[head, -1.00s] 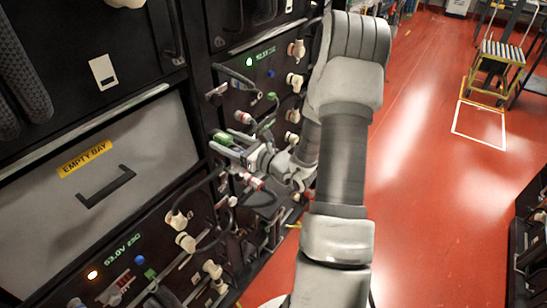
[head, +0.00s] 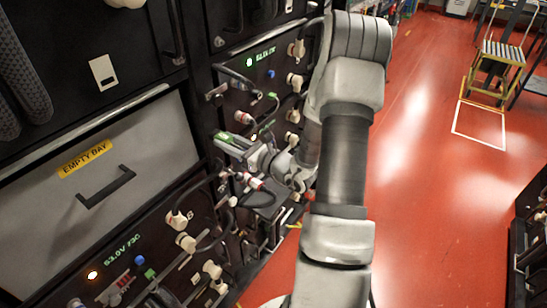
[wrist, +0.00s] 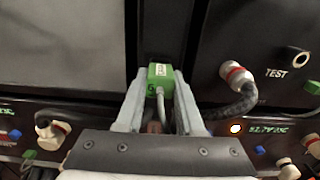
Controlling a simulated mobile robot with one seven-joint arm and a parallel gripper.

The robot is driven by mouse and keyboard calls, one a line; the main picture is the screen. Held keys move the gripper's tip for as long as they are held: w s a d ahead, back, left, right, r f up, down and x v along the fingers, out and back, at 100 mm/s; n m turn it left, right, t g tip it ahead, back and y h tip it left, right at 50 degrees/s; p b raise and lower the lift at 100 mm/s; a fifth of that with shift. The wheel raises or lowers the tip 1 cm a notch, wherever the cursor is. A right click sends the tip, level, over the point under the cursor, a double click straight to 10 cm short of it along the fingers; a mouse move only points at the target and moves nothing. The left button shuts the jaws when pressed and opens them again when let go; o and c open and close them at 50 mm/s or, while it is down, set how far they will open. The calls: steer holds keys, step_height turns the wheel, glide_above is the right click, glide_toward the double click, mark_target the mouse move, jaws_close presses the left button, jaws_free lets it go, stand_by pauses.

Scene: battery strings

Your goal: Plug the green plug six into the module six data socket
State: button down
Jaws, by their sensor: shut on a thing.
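The green plug (wrist: 160,76) sits between the fingers of my gripper (wrist: 158,90), which is shut on it. It has a white label and a grey cable that hangs back toward the wrist; the number on the label is too small to read for sure. In the head view my gripper (head: 236,146) is in front of the rack column right of the empty bay, with green showing at its fingers. A dark panel face lies beyond the plug in the wrist view. I cannot tell which socket is the module six data socket.
A red-and-white connector (wrist: 236,73) with a thick black cable is close on the right, beside a TEST socket (wrist: 298,58). The empty bay (head: 95,180) is on the left. The red floor (head: 430,200) is clear.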

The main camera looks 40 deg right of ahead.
steer(key=shift+s, duration=0.15)
steer(key=shift+s+d, duration=0.2)
steer(key=shift+s, duration=0.1)
steer(key=shift+v, duration=1)
steer(key=v, duration=0.5)
stand_by(0.6)
steer(key=shift+a, duration=0.1)
